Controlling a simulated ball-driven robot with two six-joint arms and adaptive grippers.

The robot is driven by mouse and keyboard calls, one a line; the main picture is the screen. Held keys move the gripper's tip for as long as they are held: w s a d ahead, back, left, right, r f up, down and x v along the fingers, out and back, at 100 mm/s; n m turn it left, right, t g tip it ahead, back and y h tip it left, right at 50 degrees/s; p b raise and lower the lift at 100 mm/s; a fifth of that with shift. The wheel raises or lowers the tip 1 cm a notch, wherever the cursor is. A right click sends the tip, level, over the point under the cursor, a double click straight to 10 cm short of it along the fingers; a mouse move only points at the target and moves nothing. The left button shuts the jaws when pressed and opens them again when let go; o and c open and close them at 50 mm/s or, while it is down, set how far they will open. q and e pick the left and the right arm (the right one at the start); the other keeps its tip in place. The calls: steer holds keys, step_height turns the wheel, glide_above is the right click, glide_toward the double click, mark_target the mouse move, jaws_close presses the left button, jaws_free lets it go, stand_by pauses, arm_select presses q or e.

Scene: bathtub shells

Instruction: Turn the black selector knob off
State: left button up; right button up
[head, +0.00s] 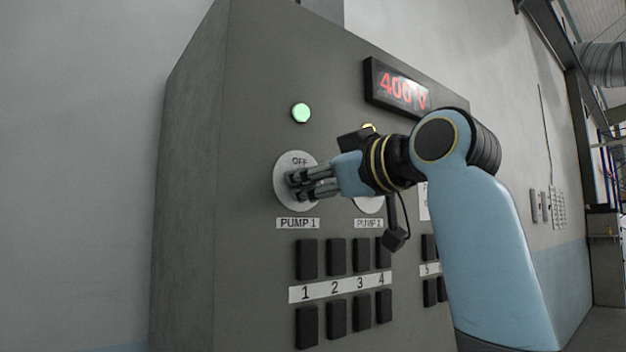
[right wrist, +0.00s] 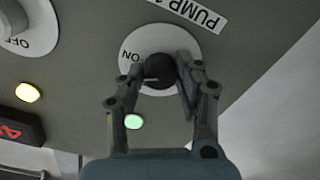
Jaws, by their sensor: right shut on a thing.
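The black selector knob (right wrist: 158,68) sits on a round white dial (head: 288,167) labelled PUMP 1 on the grey cabinet. The dial also shows in the right wrist view (right wrist: 192,43), upside down, with ON readable beside the knob. The fingers hide the knob in the head view. A pale line shows on the knob; its exact direction is unclear. My left gripper is out of view.
A green lamp (head: 301,112) glows above the dial. A PUMP 2 dial (head: 367,204) is partly behind my right gripper, with a lit amber lamp (right wrist: 28,92) near it. A red 400 V display (head: 398,86) is above. Black switches (head: 307,259) stand in rows below.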

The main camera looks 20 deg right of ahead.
steer(key=n+b, duration=0.2)
steer(key=n, duration=1)
steer(key=shift+n, duration=0.4)
steer(key=shift+b, duration=0.3)
steer(key=o, duration=1.1)
steer(key=shift+o, duration=0.2)
